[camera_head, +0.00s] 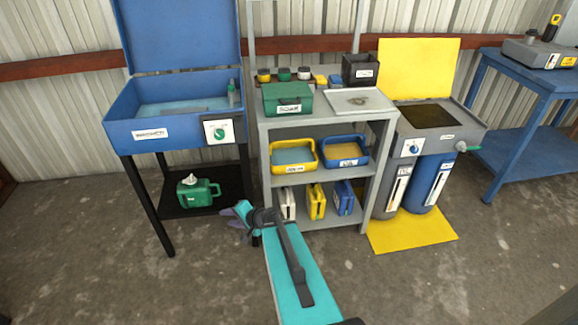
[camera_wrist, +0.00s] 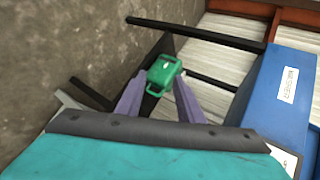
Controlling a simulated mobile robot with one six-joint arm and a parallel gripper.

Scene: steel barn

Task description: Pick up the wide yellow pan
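A yellow pan (camera_head: 294,168) with a white label stands on the left of the middle shelf of the grey rack. Beside it on the right is a blue pan (camera_head: 344,162) with tan contents. My gripper (camera_head: 238,215) is low in front of the rack, left of and below the yellow pan, and apart from it. In the wrist view its two purple fingers (camera_wrist: 158,95) are spread with nothing held between them. The yellow pan does not show in the wrist view.
A green canister (camera_head: 198,192) sits on the black lower shelf under the blue washer (camera_head: 178,113); it also shows beyond my fingers in the wrist view (camera_wrist: 163,71). The concrete floor (camera_head: 120,270) in front is clear.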

